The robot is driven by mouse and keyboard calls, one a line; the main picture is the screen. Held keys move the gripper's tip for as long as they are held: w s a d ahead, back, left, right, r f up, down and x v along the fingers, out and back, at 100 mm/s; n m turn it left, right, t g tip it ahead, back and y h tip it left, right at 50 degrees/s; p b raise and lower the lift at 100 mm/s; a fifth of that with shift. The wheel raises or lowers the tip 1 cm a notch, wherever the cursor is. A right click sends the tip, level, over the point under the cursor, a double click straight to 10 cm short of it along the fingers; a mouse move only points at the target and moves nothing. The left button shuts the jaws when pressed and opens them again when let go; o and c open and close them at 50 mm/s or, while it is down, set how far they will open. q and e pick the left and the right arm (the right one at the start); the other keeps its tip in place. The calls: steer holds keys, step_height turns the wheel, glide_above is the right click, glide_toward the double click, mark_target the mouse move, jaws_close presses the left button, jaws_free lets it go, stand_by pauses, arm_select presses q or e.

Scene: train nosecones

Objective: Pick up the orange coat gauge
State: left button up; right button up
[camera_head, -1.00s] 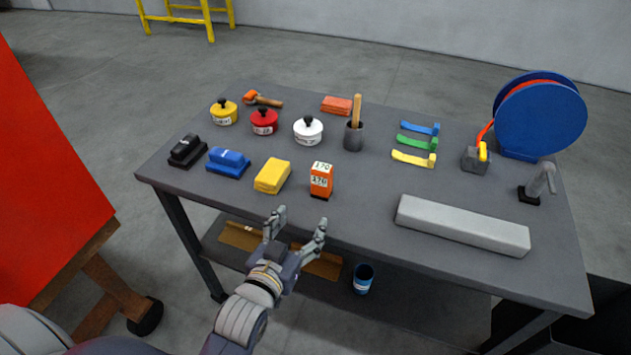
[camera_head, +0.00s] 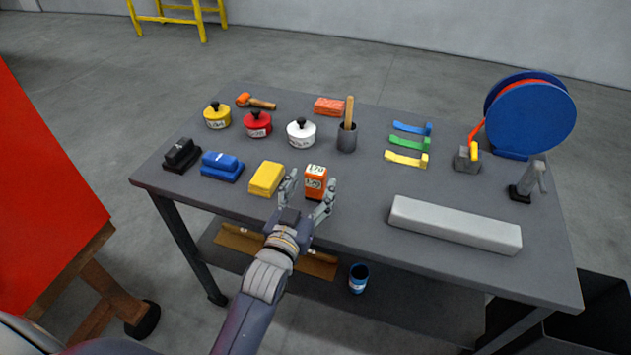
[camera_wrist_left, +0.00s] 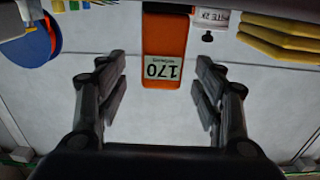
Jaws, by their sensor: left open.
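My left gripper (camera_head: 308,190) is open, with a finger on either side of the gauge's near end in the head view. In the left wrist view the gauge (camera_wrist_left: 165,45) lies ahead, centred between the open fingers (camera_wrist_left: 160,90), with visible space on both sides. My right gripper is not in view.
A yellow block (camera_head: 267,179) sits close left of the gauge. A white pot (camera_head: 301,133) and a dark cup (camera_head: 347,138) with a wooden handle stand behind. A long grey bar (camera_head: 455,225) lies to the right.

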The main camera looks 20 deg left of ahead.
mark_target(313, 181)
arm_select(q)
steer(key=shift+w+f+p, duration=0.1)
steer(key=shift+w+p, duration=0.2)
steer(key=shift+w, duration=1.7)
steer(key=shift+c, duration=0.6)
steer(key=c, duration=1.1)
